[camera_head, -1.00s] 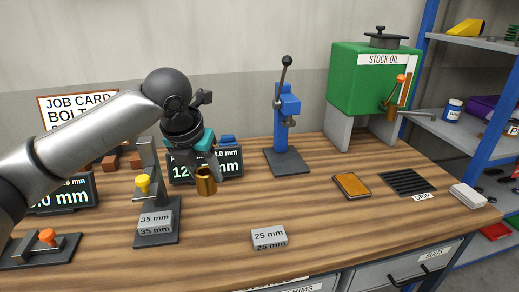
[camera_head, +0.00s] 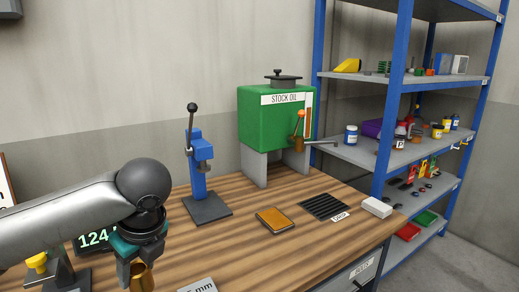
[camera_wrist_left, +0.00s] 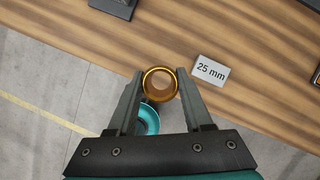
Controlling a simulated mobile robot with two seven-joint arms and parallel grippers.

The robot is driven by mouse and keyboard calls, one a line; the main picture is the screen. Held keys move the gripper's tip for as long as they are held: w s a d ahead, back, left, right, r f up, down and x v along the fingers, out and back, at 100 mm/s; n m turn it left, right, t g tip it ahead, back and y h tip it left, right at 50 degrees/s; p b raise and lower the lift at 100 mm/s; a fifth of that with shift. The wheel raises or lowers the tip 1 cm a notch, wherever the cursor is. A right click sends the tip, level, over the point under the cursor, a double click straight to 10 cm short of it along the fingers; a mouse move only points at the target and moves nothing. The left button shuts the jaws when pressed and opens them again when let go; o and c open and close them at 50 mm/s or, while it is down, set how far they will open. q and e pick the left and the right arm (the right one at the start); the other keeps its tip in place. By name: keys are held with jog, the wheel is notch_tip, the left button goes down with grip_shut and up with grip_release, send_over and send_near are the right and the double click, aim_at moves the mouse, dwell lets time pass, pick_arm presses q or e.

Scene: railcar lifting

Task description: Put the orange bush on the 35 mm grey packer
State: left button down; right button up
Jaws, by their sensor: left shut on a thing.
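The orange bush (camera_head: 142,277) is a hollow, shiny copper-orange cylinder, partly cut off by the bottom of the head view. My left gripper (camera_head: 134,272) is shut on it. In the left wrist view, the bush (camera_wrist_left: 160,84) is seen from above with its open bore showing between the two fingers (camera_wrist_left: 160,95). It appears over the bench's front edge there, left of a packer (camera_wrist_left: 210,70) marked 25 mm. That packer also shows at the bottom of the head view (camera_head: 198,286). The 35 mm grey packer is not in view now. My right gripper is not in view.
A blue lever press (camera_head: 203,170) and a green stock oil tank (camera_head: 275,125) stand at the back. An orange pad (camera_head: 275,219) and a dark grille (camera_head: 326,206) lie at the right. A yellow-knobbed clamp (camera_head: 37,262) is at lower left. Blue-framed shelving stands beyond the bench.

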aim_at(148, 287)
pick_arm(q)
jog(key=d+n+g, duration=0.1)
jog(key=n, duration=0.1)
jog(key=s+f+n, duration=0.1)
jog(key=n, duration=0.1)
jog(key=s+d+f+n+g, duration=0.1)
jog(key=n, duration=0.1)
jog(key=shift+s+d+n+g+y+b, duration=0.1)
jog(key=shift+d+n+g+y+b, duration=0.2)
jog(key=shift+b, duration=0.1)
jog(key=s+d+f+n+g+h+b, duration=0.1)
jog(key=s+d+n+g+h, duration=0.1)
jog(key=n, duration=0.6)
jog(key=s+d+f+n+g+h+b, duration=0.1)
jog(key=s+n, duration=0.3)
jog(key=n, duration=0.5)
jog(key=shift+s+d+f+n+g+h, duration=0.15)
jog(key=shift+d+f+n+g+h, duration=0.2)
jog(key=shift+d+g+h, duration=0.35)
